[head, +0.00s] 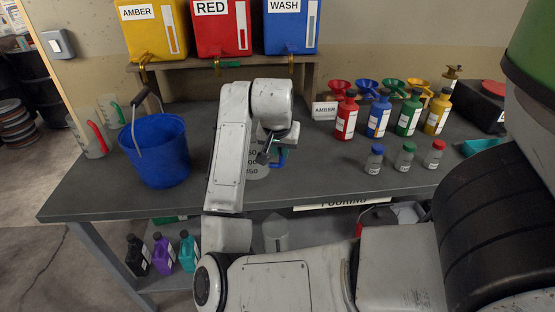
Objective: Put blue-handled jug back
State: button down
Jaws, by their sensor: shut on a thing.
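The blue-handled jug (257,171) is a pale measuring jug with dark numbers on its side. It is upright at the middle of the bench, partly hidden behind my arm. Its blue handle (282,158) shows on its right side. My gripper (271,156) is at the handle side, shut on the jug. I cannot tell whether the jug's base touches the bench. A red-handled jug (90,145) and a green-handled jug (110,111) stand at the bench's left end.
A blue bucket (156,150) stands between the left-end jugs and my arm. Coloured bottles (378,117), funnels and small vials (405,157) stand on the right. AMBER, RED and WASH tanks (221,28) sit on a raised shelf behind. The bench (110,200) is clear along its front left.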

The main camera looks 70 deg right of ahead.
aim_at(278, 166)
jog(key=shift+w+d+f+p, duration=0.1)
jog(key=shift+w+f, duration=0.05)
jog(key=shift+f, duration=0.6)
jog(key=shift+w+d+f+p, duration=0.15)
jog(key=shift+w+f, duration=0.05)
jog(key=shift+f, duration=0.55)
jog(key=shift+w+d+f+p, duration=0.1)
jog(key=shift+w+f, duration=0.05)
jog(key=shift+f, duration=0.6)
jog(key=shift+f, duration=0.15)
jog(key=c, duration=1.1)
grip_release()
